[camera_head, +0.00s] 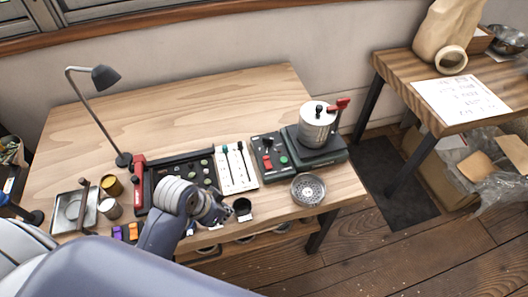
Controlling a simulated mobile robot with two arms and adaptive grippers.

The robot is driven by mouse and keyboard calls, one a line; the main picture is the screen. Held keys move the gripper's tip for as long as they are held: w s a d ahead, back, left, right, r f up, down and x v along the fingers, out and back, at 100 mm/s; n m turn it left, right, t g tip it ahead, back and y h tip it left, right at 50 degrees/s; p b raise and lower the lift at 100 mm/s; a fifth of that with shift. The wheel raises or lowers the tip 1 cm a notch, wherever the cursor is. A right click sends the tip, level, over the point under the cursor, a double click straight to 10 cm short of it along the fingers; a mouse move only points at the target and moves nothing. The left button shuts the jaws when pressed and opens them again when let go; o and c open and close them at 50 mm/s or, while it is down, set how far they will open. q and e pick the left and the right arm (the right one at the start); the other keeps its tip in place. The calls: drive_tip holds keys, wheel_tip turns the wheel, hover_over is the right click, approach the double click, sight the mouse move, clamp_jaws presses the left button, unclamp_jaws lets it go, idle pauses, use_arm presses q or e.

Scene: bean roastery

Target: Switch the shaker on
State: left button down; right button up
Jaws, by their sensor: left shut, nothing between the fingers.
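What looks like the shaker is a dark machine (318,150) at the right end of the wooden table, carrying a metal drum (317,128) with a red-handled lever (341,104). On its left side is a dark control panel (259,148) with red controls (267,161) and a green button (284,160). The switch's position is too small to tell. My left gripper (222,214) is shut and empty, low over the front of the table, left of and nearer than the panel. My arm partly hides it. My right gripper is out of view.
A white board (237,181) with slim tools and a black tray (163,163) with a red handle (138,172) lie left of the panel. A small black cup (242,206) is close to my gripper. A perforated metal bowl (308,189) stands at the front edge. The table's back is clear.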

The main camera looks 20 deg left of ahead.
use_arm(q)
drive_tip(key=w+r+m+t+h, duration=0.1)
drive_tip(key=w+r+m+h, duration=0.1)
drive_tip(key=w+r, duration=0.3)
drive_tip(key=w+r+m+t+h, duration=0.1)
drive_tip(key=w+r+m+h, duration=0.2)
drive_tip(key=w, duration=0.9)
wheel_tip(320, 180, up, 3)
drive_tip(key=shift+w+a+f+m+t, duration=0.25)
drive_tip(key=shift+w+a+m, duration=0.2)
drive_tip(key=shift+m, duration=0.45)
drive_tip(key=p, duration=0.2)
hover_over(264, 159)
drive_tip(key=f, duration=0.4)
drive_tip(key=s+f, duration=0.1)
drive_tip(key=f, duration=0.1)
drive_tip(key=shift+d+f, duration=0.3)
drive_tip(key=shift+w+a+f, duration=0.1)
drive_tip(key=shift+w+f, duration=0.05)
drive_tip(key=shift+f, duration=0.5)
drive_tip(key=shift+w+f, duration=0.1)
drive_tip(key=shift+f, duration=0.5)
drive_tip(key=shift+w+a+f, duration=0.15)
drive_tip(key=shift+f, duration=0.75)
